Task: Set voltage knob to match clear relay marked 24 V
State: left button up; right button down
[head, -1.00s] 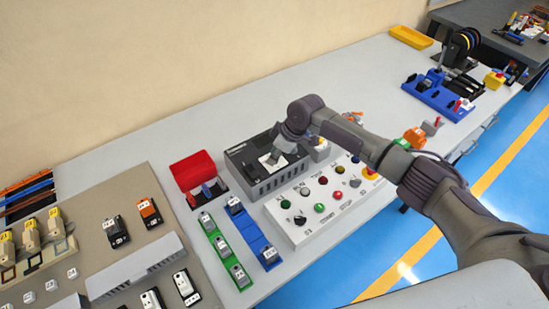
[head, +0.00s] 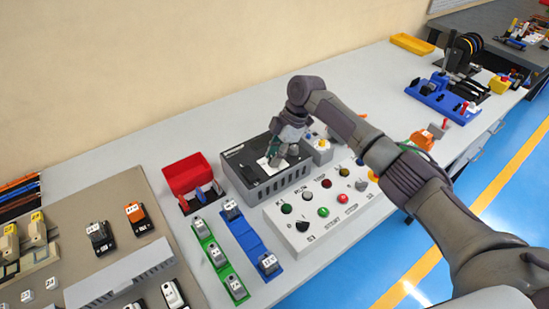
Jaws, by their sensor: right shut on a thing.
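A dark grey box (head: 250,175) with a vented front stands on the bench near the middle, with a white dial plate on its top. My right gripper (head: 277,158) points down at this plate. Its fingers are shut on the voltage knob there, and they mostly hide the knob and part of the dial, so its setting cannot be read. Relay-like blocks stand at the left, including a black one (head: 100,237) and an orange one (head: 136,217). Their markings are too small to read, and I cannot tell which is the clear 24 V relay. My left gripper is out of view.
A white control panel (head: 300,237) with several coloured buttons lies in front of the box.

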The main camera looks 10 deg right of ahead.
dwell(0.5)
jog(key=c, duration=0.9)
grip_release()
jog(key=shift+d, duration=0.1)
jog(key=v, duration=1.2)
jog(key=shift+w, duration=0.15)
